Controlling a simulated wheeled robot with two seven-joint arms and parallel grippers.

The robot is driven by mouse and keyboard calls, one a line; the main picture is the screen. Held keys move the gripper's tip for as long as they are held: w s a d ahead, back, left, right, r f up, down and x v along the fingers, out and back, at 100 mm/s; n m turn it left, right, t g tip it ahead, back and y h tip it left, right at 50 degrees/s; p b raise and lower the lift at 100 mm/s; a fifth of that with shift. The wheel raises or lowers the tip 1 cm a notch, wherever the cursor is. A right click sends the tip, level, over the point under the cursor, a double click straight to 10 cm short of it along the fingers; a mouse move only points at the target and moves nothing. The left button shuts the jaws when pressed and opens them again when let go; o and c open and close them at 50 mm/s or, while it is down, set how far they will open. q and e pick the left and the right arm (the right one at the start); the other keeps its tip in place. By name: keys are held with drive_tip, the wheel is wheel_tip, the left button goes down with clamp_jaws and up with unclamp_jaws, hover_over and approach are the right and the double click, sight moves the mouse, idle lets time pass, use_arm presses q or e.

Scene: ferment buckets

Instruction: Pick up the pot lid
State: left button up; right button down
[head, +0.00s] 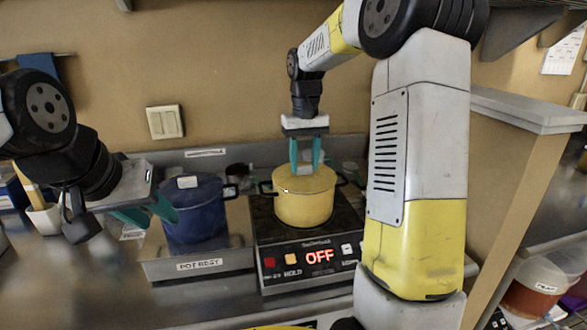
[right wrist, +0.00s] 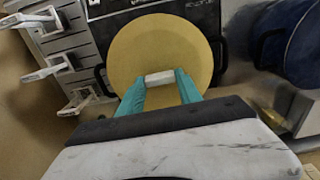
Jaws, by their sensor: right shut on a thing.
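A yellow pot (head: 304,205) with a yellow lid (head: 304,181) stands on the black burner. In the right wrist view the round lid (right wrist: 165,45) shows from above, with a pale bar-shaped handle (right wrist: 160,78) between the fingertips. My right gripper (head: 305,168) points straight down over the lid and is shut on its handle; it also shows in the right wrist view (right wrist: 160,85). The lid appears to sit on the pot's rim. My left gripper (head: 147,212) is at the left, in front of the blue pot; its teal fingers are seen from the side and their gap is unclear.
A blue lidded pot (head: 190,215) stands on a steel stand marked POT REST (head: 200,265), left of the burner (head: 310,250), whose display reads OFF. A wall with a switch (head: 165,122) is behind. A container of reddish contents (head: 530,295) is at the lower right.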

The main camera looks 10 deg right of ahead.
drive_tip(key=shift+r, duration=0.15)
drive_tip(key=shift+r, duration=0.25)
wheel_tip(320, 180, up, 3)
drive_tip(key=shift+f, duration=0.1)
drive_tip(key=s+a, duration=0.1)
drive_tip(key=s, duration=0.7)
drive_tip(key=s+a+r, duration=0.1)
drive_tip(key=s+a, duration=0.1)
drive_tip(key=s, duration=0.5)
drive_tip(key=shift+s+a+r, duration=0.2)
drive_tip(key=shift+s+a, duration=0.1)
drive_tip(key=shift+s, duration=0.1)
